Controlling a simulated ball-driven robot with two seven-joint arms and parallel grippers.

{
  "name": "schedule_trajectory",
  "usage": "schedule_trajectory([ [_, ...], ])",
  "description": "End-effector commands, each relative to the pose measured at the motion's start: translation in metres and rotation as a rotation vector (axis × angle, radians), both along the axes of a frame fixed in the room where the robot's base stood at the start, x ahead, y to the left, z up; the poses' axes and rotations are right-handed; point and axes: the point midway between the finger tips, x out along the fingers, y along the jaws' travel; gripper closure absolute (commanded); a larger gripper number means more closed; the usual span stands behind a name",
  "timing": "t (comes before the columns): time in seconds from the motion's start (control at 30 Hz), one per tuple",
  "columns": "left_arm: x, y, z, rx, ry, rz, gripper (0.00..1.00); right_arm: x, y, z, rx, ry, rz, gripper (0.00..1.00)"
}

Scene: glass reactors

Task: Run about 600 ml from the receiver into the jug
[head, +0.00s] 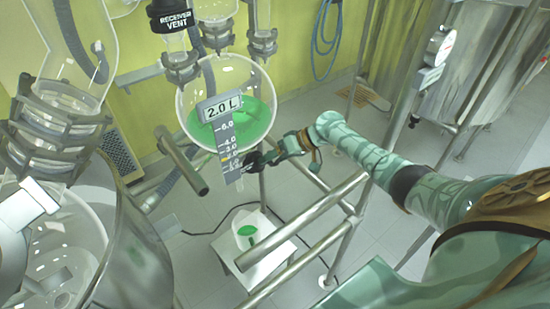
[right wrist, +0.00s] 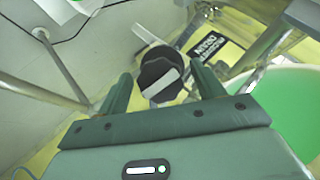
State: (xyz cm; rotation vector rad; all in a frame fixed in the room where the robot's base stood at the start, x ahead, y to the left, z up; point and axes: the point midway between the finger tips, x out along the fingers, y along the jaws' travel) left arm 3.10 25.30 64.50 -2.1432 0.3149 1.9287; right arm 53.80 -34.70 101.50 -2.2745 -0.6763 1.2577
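The receiver (head: 232,72) is a round glass vessel holding green liquid (head: 257,118). Its display (head: 222,108) reads 2.0 L above a graduated scale (head: 229,150). The black drain knob (head: 253,161) sits by the scale's lower end. The jug (head: 246,232) stands below on a white stand, with green visible inside. My right gripper (head: 275,154) is at the drain knob. In the right wrist view its open fingers (right wrist: 160,82) stand either side of the knob (right wrist: 158,70), with gaps visible. The knob has a white bar. My left gripper is not in view.
A drain label (right wrist: 212,50) is beside the knob. Metal rails (head: 300,230) run in front of the stand (head: 230,262). A larger glass vessel (head: 65,245) is at the left. A steel tank (head: 490,70) with a gauge (head: 438,46) is at the right.

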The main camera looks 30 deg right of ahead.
Motion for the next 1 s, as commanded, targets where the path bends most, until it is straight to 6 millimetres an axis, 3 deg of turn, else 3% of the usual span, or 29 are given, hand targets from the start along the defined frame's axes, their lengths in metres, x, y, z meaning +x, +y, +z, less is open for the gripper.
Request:
schedule_trajectory([
  [0.3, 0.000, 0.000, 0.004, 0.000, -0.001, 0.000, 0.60, -0.003, -0.003, 0.004, -0.001, 0.002, 0.001, 0.33],
  [0.7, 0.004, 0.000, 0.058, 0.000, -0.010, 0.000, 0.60, -0.041, -0.054, 0.061, -0.002, 0.002, 0.000, 0.33],
  [1.0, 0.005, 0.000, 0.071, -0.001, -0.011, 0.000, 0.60, -0.055, -0.073, 0.077, -0.001, 0.000, 0.001, 0.33],
])
